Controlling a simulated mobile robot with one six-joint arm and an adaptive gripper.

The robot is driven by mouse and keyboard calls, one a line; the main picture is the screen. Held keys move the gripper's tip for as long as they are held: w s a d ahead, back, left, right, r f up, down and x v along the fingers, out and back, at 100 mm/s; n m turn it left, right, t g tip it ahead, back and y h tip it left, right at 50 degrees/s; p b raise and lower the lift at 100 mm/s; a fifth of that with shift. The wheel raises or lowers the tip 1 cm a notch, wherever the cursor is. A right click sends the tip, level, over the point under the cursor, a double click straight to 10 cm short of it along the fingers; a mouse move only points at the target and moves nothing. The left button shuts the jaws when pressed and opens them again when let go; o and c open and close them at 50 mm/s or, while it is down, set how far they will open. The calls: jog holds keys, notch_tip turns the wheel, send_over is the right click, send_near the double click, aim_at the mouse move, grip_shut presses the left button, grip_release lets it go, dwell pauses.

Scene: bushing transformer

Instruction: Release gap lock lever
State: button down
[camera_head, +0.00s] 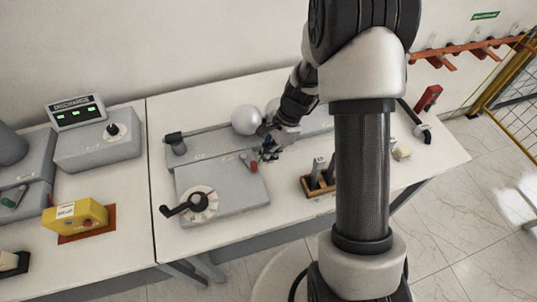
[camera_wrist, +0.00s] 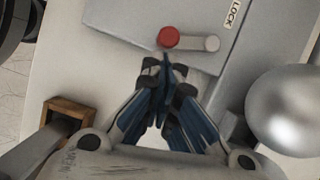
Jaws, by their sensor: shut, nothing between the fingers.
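The lock lever (camera_wrist: 193,40), a short grey bar with a round red knob on its left end, lies on the grey housing beside a LOCK label (camera_wrist: 233,14) in the wrist view. In the head view the red knob of the lever (camera_head: 253,167) shows on the housing (camera_head: 225,205). My gripper (camera_wrist: 164,66) is shut and empty, its fingertips just below the red knob in the wrist view. In the head view my gripper (camera_head: 268,154) is just right of and above the knob. I cannot tell whether the fingertips touch the lever.
A silver sphere (camera_head: 246,120) stands behind the housing, close to my wrist. A black crank (camera_head: 180,207) with a dial is at the housing's front left. A wooden holder (camera_head: 318,188) stands to the right. A yellow box (camera_head: 75,215) and discharge panel (camera_head: 75,111) are further left.

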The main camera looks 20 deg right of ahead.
jog(key=shift+s+a+m, duration=0.35)
jog(key=shift+s+m, duration=0.05)
jog(key=shift+m, duration=0.3)
jog(key=shift+s+a+m+t, duration=0.4)
jog(key=shift+m+t, duration=0.1)
jog(key=shift+m, duration=0.2)
jog(key=shift+s+a+m+t+b, duration=0.25)
jog(key=shift+a+m, duration=0.1)
jog(key=shift+m, duration=0.2)
jog(key=shift+s+a+m+t+b, duration=0.15)
jog(key=shift+a+m+b, duration=0.15)
jog(key=shift+m, duration=0.25)
jog(key=shift+s+a+m+t, duration=0.2)
jog(key=shift+a+m+t, duration=0.1)
jog(key=shift+a+m, duration=0.4)
jog(key=shift+s+a+b, duration=0.1)
jog(key=shift+a+b, duration=0.05)
jog(key=shift+b, duration=0.15)
jog(key=shift+a, duration=0.1)
